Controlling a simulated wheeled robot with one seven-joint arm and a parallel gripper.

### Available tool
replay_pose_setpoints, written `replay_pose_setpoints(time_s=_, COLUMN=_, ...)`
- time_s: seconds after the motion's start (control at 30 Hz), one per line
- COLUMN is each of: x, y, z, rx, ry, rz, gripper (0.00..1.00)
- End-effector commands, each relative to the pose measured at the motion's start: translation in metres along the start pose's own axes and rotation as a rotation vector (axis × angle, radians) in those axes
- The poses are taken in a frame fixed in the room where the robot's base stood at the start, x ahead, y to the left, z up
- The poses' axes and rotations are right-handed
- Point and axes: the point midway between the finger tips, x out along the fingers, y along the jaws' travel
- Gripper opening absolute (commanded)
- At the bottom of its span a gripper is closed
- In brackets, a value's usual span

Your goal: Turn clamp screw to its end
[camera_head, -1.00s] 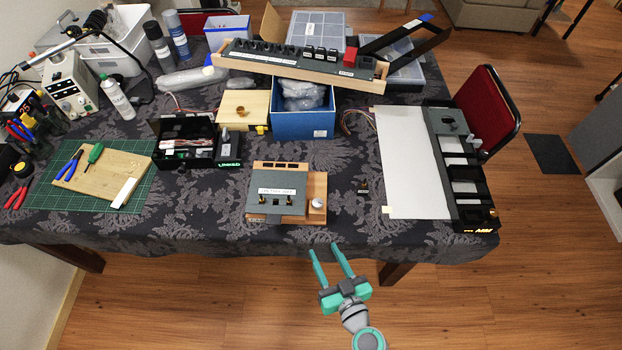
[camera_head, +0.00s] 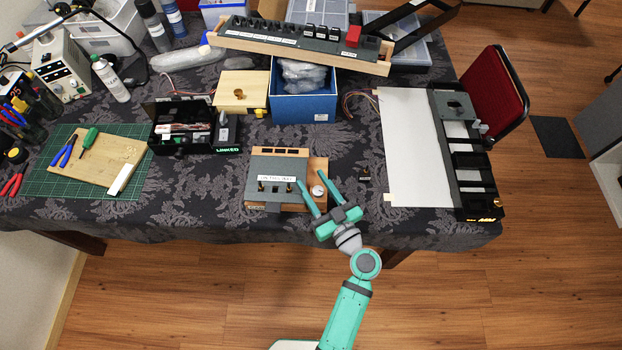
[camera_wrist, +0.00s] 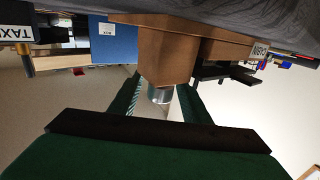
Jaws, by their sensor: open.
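A small panel unit (camera_head: 263,167) with a grey sloped face and a wooden base sits at the table's front edge. On the wooden part at its right is a pale round knob (camera_head: 318,190), which looks like the clamp screw. In the wrist view it shows as a silver cylinder (camera_wrist: 160,95) beside a wooden block (camera_wrist: 165,58). My gripper (camera_head: 316,183) is open, with its two teal fingers on either side of the knob in the picture. In the wrist view my gripper (camera_wrist: 160,86) also has the cylinder between its fingers. I cannot tell whether they touch it.
A small dark labelled piece (camera_head: 364,173) lies right of my gripper. A black frame panel with a white sheet (camera_head: 408,150) is further right. An open black box (camera_head: 175,140) and a blue box (camera_head: 303,112) stand behind. The cloth between is mostly clear.

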Motion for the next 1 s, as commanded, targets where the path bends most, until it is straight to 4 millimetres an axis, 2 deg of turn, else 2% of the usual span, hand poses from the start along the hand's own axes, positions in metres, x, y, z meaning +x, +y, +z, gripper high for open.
replay_pose_setpoints(time_s=0.2, x=0.015, y=-0.001, z=0.000, rx=-0.001, ry=0.000, rz=-0.002, gripper=0.43)
replay_pose_setpoints(time_s=0.47, x=0.017, y=-0.001, z=0.000, rx=0.000, ry=0.000, rz=-0.001, gripper=0.43)
replay_pose_setpoints(time_s=0.5, x=0.017, y=-0.001, z=0.000, rx=0.000, ry=0.000, rz=-0.001, gripper=0.41)
replay_pose_setpoints(time_s=0.67, x=0.016, y=-0.001, z=0.000, rx=0.000, ry=0.000, rz=-0.001, gripper=0.03)
replay_pose_setpoints(time_s=1.0, x=0.016, y=0.000, z=0.000, rx=0.001, ry=0.000, rz=0.032, gripper=0.02)
